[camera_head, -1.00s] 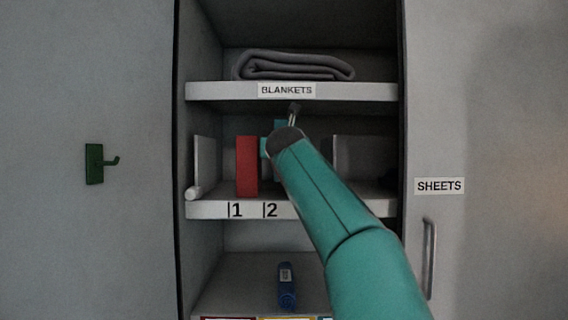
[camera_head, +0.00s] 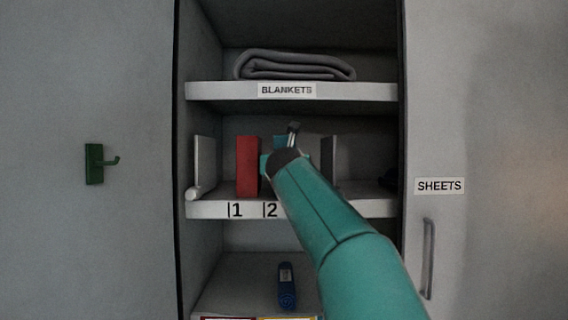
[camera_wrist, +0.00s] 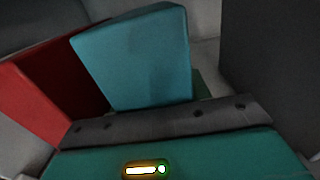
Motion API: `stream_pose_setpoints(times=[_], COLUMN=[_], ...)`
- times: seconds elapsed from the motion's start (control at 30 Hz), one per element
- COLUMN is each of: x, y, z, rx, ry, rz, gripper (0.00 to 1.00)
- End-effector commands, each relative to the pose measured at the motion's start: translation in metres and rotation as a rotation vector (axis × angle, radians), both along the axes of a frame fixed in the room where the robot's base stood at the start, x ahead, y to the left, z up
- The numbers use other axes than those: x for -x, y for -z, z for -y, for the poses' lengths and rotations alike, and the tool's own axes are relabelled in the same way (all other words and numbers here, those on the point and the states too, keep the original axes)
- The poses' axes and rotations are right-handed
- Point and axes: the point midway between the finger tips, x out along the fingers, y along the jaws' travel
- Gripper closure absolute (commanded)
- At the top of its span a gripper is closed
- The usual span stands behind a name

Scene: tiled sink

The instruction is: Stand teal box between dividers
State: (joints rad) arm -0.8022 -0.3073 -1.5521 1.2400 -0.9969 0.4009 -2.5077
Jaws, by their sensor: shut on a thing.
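The teal box (camera_head: 279,142) is upright or nearly so on the middle shelf level, mostly hidden behind my arm in the head view. In the wrist view the teal box (camera_wrist: 135,60) looks slightly tilted. My gripper (camera_head: 293,131) is shut on it; the fingers are mostly hidden. A red box (camera_head: 247,166) stands to its left, also in the wrist view (camera_wrist: 55,85). A pale divider (camera_head: 204,162) stands at the far left, and a dark grey divider (camera_head: 329,158) is to the right, also in the wrist view (camera_wrist: 268,60). I cannot tell whether the teal box touches the shelf.
The middle shelf edge (camera_head: 215,209) bears labels 1 and 2. The blankets shelf (camera_head: 225,93) above holds a folded grey blanket (camera_head: 295,66).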

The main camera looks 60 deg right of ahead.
Motion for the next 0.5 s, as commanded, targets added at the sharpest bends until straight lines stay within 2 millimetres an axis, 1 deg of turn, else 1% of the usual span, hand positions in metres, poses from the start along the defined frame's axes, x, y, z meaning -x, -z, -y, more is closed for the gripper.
stream_pose_setpoints(times=[0.03,0.1,0.13,0.4,0.5], x=[-0.0002,-0.0002,-0.0002,0.0001,0.0001], y=[0.0008,0.0005,0.0005,0.0001,-0.0029], z=[-0.0001,-0.0001,-0.0001,0.0,0.0], rx=[0.0,0.0,0.0,0.0,0.001], ry=[0.0,0.0,0.0,0.0,0.0], rz=[-0.001,0.0,0.0,0.0,0.0], gripper=[0.49,0.35,0.31,0.31,0.31])
